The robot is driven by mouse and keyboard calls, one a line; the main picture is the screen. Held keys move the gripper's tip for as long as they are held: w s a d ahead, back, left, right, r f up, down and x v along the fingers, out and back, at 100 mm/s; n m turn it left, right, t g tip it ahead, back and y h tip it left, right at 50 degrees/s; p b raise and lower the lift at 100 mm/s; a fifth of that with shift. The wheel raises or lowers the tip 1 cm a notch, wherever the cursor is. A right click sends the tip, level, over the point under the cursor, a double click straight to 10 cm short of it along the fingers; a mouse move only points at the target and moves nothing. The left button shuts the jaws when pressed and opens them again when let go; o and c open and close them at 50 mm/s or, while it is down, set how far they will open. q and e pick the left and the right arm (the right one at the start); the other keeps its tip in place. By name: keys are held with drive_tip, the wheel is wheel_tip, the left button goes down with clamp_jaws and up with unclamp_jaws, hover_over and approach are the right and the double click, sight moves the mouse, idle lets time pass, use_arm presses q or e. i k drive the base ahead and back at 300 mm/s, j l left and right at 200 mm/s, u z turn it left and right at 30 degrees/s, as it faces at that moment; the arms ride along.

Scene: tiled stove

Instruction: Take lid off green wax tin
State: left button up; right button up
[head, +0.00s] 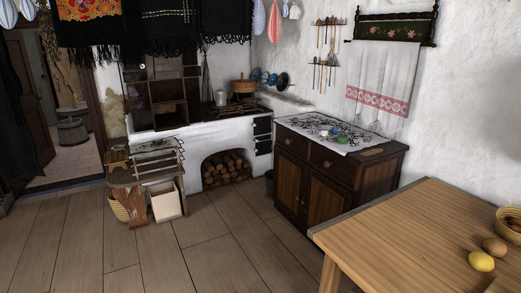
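A small green object (343,138), which may be the green wax tin, sits on the patterned white cloth (300,124) on top of the dark wooden cabinet (318,178). It is too small for me to tell a lid from a body. A bluish item (334,130) and other small items lie close beside it. Neither of my grippers is in view.
A wooden table (400,225) fills the lower right, with a lemon (481,261), a brown round item (494,246) and a basket (509,222). A white stove (222,135) stands behind, left of the cabinet. A wooden bench (146,178) stands at left. The plank floor (220,250) between is clear.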

sight(342, 137)
drive_tip(key=i, duration=2.05)
